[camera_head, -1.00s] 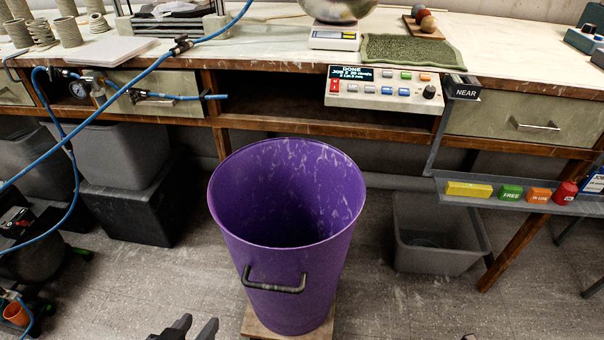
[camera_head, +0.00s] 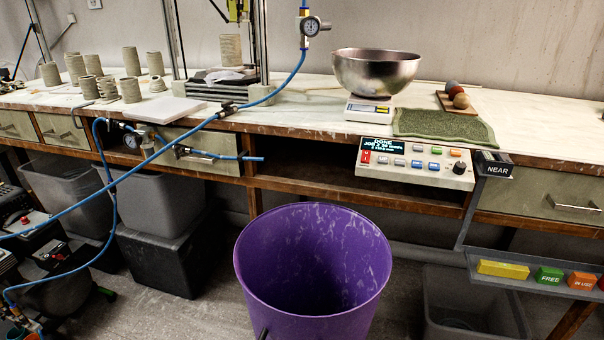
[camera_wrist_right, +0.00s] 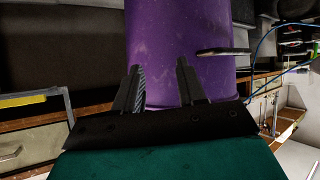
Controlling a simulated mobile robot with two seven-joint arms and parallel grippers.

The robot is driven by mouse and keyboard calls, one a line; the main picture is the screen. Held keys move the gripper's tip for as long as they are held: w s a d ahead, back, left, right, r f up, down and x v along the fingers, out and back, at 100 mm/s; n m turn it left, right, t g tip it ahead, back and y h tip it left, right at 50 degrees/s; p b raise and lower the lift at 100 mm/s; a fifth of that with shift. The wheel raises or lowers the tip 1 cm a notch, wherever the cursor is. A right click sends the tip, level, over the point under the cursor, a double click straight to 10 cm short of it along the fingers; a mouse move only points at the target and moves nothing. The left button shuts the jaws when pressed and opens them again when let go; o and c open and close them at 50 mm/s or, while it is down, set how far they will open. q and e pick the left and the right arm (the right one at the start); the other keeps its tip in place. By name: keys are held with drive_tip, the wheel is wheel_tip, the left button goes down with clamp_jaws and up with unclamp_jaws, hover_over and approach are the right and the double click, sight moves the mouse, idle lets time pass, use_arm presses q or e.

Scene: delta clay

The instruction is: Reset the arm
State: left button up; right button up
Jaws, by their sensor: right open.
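My right gripper (camera_wrist_right: 159,64) shows in the right wrist view with its two dark fingers apart and nothing between them. A purple bin (camera_wrist_right: 165,30) lies beyond the fingertips there; whether they touch it is hard to tell. In the head view the same purple bin (camera_head: 315,295) stands upright in front of the bench, and its inside looks empty. Its lower part is cut off by the frame. Neither gripper shows in the head view, and my left gripper is in no current view.
The bench (camera_head: 300,107) carries a steel bowl (camera_head: 375,72) on a scale, a green mat (camera_head: 443,126) and several clay cylinders (camera_head: 131,61). A control box (camera_head: 415,163) is at its front edge. A blue hose (camera_head: 165,148) crosses at left. Grey tubs (camera_head: 165,195) stand below.

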use_arm(q)
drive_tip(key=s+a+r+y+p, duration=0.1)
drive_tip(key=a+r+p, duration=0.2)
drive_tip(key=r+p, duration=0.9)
drive_tip(key=p, duration=0.5)
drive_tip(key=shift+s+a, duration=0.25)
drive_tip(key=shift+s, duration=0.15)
use_arm(e)
wheel_tip(320, 180, up, 12)
drive_tip(key=s+d+m+h, duration=0.1)
drive_tip(key=s+d, duration=0.1)
drive_tip(key=shift+s+d+r+m+g, duration=0.2)
drive_tip(key=shift+d+r+m+g, duration=0.1)
drive_tip(key=shift+g, duration=0.1)
drive_tip(key=shift+f, duration=0.1)
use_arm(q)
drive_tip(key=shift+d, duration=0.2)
